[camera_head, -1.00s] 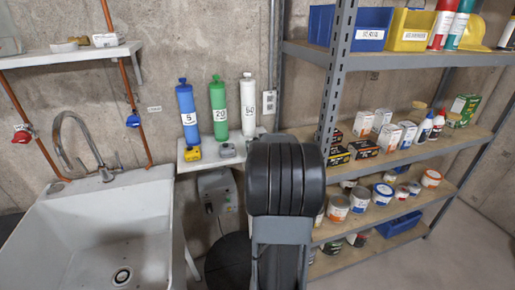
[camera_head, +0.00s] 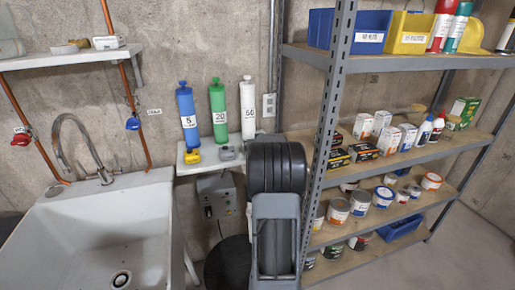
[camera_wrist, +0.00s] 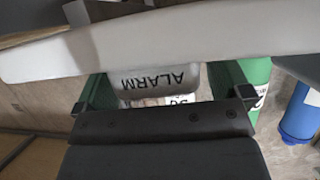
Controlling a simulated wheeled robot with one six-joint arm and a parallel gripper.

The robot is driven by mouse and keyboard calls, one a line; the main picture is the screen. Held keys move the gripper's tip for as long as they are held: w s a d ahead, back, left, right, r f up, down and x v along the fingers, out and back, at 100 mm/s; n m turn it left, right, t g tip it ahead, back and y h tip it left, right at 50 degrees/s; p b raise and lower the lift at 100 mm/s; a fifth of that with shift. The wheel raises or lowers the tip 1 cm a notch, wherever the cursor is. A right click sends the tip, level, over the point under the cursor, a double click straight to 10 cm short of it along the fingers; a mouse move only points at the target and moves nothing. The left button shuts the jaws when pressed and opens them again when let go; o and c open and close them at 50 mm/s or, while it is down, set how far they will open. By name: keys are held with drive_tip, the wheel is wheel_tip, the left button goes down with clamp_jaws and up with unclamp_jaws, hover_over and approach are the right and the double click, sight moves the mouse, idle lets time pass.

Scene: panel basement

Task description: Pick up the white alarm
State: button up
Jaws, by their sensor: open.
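The white alarm (camera_wrist: 160,78) shows in the wrist view as a pale box with upside-down ALARM lettering. It is at the white ledge (camera_wrist: 150,42), in front of the white cylinder (camera_wrist: 181,99). My gripper (camera_wrist: 158,82) is open, with one finger on each side of the alarm. Whether a finger touches it I cannot tell. In the head view my arm covers the alarm and my gripper. There the ledge (camera_head: 184,168) and the white cylinder (camera_head: 247,105) show just left of my arm.
Blue (camera_head: 187,110) and green (camera_head: 217,105) cylinders stand on the ledge, with a yellow device (camera_head: 192,156) and a grey device (camera_head: 226,153) before them. A grey box (camera_head: 217,200) is below. A sink (camera_head: 110,225) is left, and a loaded metal rack (camera_head: 328,130) is close right.

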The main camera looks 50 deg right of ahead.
drive_tip(key=c, duration=1.1)
drive_tip(key=shift+o, duration=0.2)
